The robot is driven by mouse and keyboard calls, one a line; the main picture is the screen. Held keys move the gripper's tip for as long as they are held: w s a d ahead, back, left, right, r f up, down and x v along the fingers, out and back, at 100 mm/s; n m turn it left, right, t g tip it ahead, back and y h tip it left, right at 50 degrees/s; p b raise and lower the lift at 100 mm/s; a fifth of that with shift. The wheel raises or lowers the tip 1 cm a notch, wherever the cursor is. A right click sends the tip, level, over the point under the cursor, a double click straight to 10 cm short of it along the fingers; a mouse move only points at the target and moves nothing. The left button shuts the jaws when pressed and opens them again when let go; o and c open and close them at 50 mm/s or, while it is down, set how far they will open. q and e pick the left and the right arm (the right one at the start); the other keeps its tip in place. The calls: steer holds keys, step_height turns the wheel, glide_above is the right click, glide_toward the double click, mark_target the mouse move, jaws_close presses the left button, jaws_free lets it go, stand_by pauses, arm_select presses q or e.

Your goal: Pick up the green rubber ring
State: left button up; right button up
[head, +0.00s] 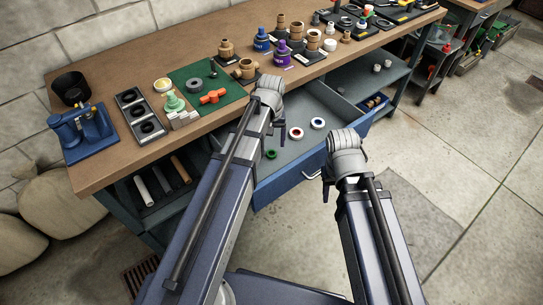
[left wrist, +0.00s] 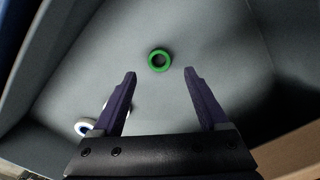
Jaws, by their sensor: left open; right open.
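The green rubber ring (head: 271,154) lies flat in the open drawer of the workbench, near the drawer's left end. In the left wrist view the green ring (left wrist: 159,70) lies on the grey drawer floor, just beyond and between my fingertips. My left gripper (left wrist: 160,73) is open and empty above the drawer; in the head view its fingers (head: 280,133) are partly hidden by the wrist. My right gripper (head: 325,186) is largely hidden behind its own wrist, outside the drawer's front.
A white ring with a red centre (head: 296,137) and a white ring with a blue centre (head: 318,127) lie farther right in the drawer. The blue drawer front (head: 291,181) and its walls surround the rings. The workbench top (head: 107,164) carries many fittings and tools.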

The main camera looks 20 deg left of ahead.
mark_target(272, 150)
arm_select(q)
steer(key=f+b, duration=0.4)
steer(key=shift+s+d+f, duration=0.1)
steer(key=shift+s+f, duration=0.1)
steer(key=shift+f, duration=0.1)
steer(key=shift+r, duration=0.1)
steer(key=shift+c, duration=0.4)
jaws_close()
